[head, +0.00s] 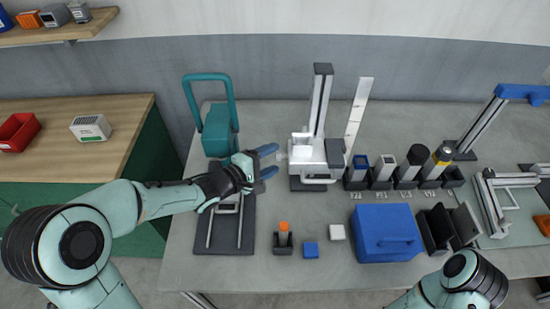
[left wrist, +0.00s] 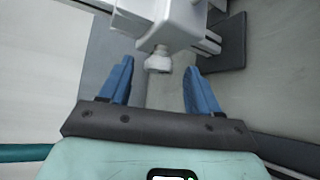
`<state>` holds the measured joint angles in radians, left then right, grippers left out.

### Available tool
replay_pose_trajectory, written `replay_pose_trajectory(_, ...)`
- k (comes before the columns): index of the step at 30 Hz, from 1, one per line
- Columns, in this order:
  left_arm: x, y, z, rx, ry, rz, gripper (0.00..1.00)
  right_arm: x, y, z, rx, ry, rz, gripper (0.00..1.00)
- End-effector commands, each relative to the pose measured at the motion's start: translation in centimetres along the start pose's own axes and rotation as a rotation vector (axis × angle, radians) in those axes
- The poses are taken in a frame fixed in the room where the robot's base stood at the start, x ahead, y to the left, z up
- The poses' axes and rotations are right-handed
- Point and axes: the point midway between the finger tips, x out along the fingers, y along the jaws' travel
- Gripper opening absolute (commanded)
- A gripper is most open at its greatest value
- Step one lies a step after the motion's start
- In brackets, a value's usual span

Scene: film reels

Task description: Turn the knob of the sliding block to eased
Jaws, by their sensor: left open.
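The white sliding block (head: 303,152) sits on an upright metal column with a dark base. Its small round white knob (left wrist: 158,63) sticks out toward my left gripper in the left wrist view. My left gripper (head: 275,160) is open, with blue fingers pointing right at the block's left side. In the left wrist view, the left gripper's (left wrist: 159,68) fingertips lie on either side of the knob, with gaps showing on both sides. No marking on the knob is readable. My right arm shows at the bottom right, but its gripper is out of view.
A teal-handled device (head: 217,130) stands behind my left forearm, and a dark plate with rails (head: 232,235) lies below it.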

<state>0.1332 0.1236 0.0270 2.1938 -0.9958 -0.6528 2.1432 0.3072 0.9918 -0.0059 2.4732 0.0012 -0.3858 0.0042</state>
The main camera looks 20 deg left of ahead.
Motion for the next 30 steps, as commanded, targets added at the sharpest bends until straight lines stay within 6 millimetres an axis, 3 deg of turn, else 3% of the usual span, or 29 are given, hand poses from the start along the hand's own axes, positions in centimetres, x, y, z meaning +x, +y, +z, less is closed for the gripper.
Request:
replay_pose_trajectory(6, 1.9, 0.0, 0.0, 0.0, 0.0, 0.001, 0.62, 0.2, 0.1, 0.1, 0.0, -0.001, 0.0, 0.62)
replay_pose_trajectory(15, 2.1, 0.1, 0.0, 0.0, 0.001, 0.0, 0.62, 0.2, 0.1, 0.1, 0.0, -0.001, 0.0, 0.62)
replay_pose_trajectory(21, 2.1, 0.1, 0.0, 0.0, 0.001, 0.0, 0.06, 0.2, 0.1, 0.1, 0.0, -0.001, 0.0, 0.62)
replay_pose_trajectory(30, 2.1, -0.2, -0.1, 0.02, 0.001, 0.019, 0.06, 1.1, 0.6, 0.5, 0.002, -0.007, 0.002, 0.62)
